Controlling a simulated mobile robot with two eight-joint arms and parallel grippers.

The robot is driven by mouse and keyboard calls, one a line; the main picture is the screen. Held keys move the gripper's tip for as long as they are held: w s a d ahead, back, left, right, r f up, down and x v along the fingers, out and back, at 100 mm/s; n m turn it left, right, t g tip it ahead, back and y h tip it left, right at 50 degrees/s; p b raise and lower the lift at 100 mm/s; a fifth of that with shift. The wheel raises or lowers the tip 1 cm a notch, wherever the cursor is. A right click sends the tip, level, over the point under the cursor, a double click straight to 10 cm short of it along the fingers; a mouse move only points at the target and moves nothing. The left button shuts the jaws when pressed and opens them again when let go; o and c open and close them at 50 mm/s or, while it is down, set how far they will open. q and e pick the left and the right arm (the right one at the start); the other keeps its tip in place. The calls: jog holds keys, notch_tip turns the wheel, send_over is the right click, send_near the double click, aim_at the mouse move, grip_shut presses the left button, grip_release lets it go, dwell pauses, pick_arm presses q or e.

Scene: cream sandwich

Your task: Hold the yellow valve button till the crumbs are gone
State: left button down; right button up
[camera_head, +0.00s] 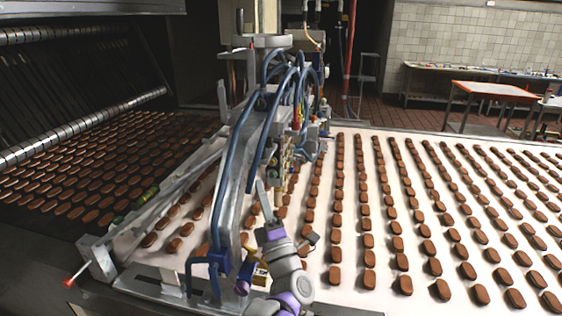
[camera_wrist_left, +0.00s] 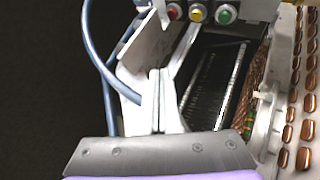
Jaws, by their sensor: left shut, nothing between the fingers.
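The yellow valve button (camera_wrist_left: 197,13) shows at the top of the left wrist view, between a red button (camera_wrist_left: 173,11) and a green button (camera_wrist_left: 225,14). In the head view my left gripper (camera_head: 262,190) points up beside the metal frame with blue hoses. I cannot make out the button there. Crumbs are too small to tell in either view. My right gripper is not in view.
Rows of brown biscuits (camera_head: 367,240) lie on a white belt (camera_head: 318,262) at the right. More biscuits lie on a dark belt at the left. A metal frame (camera_head: 238,165) with blue hoses (camera_head: 233,150) stands close to my left arm. A table (camera_head: 497,90) stands far back.

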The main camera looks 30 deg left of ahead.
aim_at(272, 162)
pick_arm(q)
jog(key=shift+d, duration=0.1)
dwell(0.3)
jog(key=shift+w+a, duration=0.35)
jog(key=shift+w, duration=1.1)
jog(key=shift+w+a, duration=0.35)
jog(key=shift+w, duration=1.05)
jog(key=shift+w+a, duration=0.35)
jog(key=shift+w, duration=1.1)
jog(key=shift+w, duration=0.15)
jog(key=shift+w+a, duration=0.1)
jog(key=shift+w, duration=0.2)
jog(key=shift+w+a, duration=0.1)
jog(key=shift+w, duration=0.3)
jog(key=shift+s, duration=0.1)
dwell(0.8)
jog(key=shift+s+d, duration=0.2)
jog(key=shift+s, duration=0.55)
